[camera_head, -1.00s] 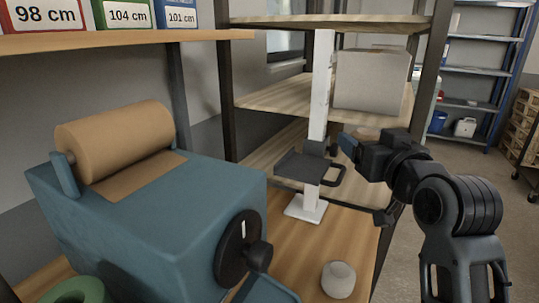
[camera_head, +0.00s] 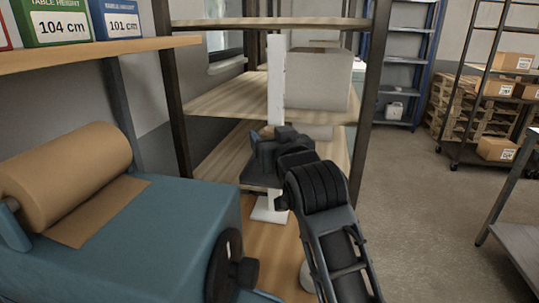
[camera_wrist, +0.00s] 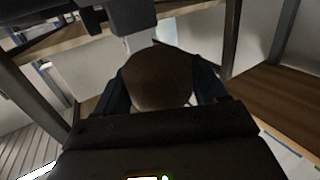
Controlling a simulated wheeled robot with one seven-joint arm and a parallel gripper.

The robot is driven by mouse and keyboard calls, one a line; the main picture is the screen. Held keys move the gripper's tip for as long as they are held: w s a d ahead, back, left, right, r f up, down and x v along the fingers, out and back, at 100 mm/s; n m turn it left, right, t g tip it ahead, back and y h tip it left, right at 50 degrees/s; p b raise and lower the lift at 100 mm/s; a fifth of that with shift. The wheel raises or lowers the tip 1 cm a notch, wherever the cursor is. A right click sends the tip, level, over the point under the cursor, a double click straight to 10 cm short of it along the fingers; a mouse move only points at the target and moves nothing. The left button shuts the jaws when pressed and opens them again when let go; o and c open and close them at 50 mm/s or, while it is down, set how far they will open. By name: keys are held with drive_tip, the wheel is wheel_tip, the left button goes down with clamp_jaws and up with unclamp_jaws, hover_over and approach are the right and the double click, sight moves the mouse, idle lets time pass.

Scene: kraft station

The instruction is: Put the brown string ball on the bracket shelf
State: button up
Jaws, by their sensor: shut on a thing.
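The brown string ball (camera_wrist: 158,80) is held between the two fingers of my gripper (camera_wrist: 160,98) in the wrist view. In the head view only a small brown patch of the ball (camera_head: 266,131) shows beside my gripper (camera_head: 266,143). The bracket shelf (camera_head: 258,176) is a dark plate on the white upright post (camera_head: 276,80). In the head view my gripper overlaps the shelf and hides part of it. The gap between ball and shelf cannot be told. A dark shape at the top of the wrist view is too unclear to name surely.
A wooden rack (camera_head: 225,97) with dark posts and a pale box (camera_head: 318,80) surrounds the post. The teal paper-roll machine (camera_head: 180,230) fills the left front. A pale round object (camera_head: 306,277) sits mostly behind my arm. Open floor (camera_head: 430,190) lies to the right.

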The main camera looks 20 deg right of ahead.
drive_tip(key=shift+w+a+f, duration=0.1)
drive_tip(key=shift+a+f, duration=0.2)
drive_tip(key=shift+f, duration=0.1)
drive_tip(key=shift+f+p, duration=0.35)
drive_tip(key=shift+f, duration=1.45)
drive_tip(key=shift+f, duration=0.15)
drive_tip(key=o, duration=1.1)
drive_tip(key=shift+c, duration=0.2)
drive_tip(key=s+a+b, duration=0.1)
drive_tip(key=s+b, duration=0.1)
drive_tip(key=s, duration=1)
drive_tip(key=shift+a+r, duration=0.35)
drive_tip(key=shift+r, duration=0.1)
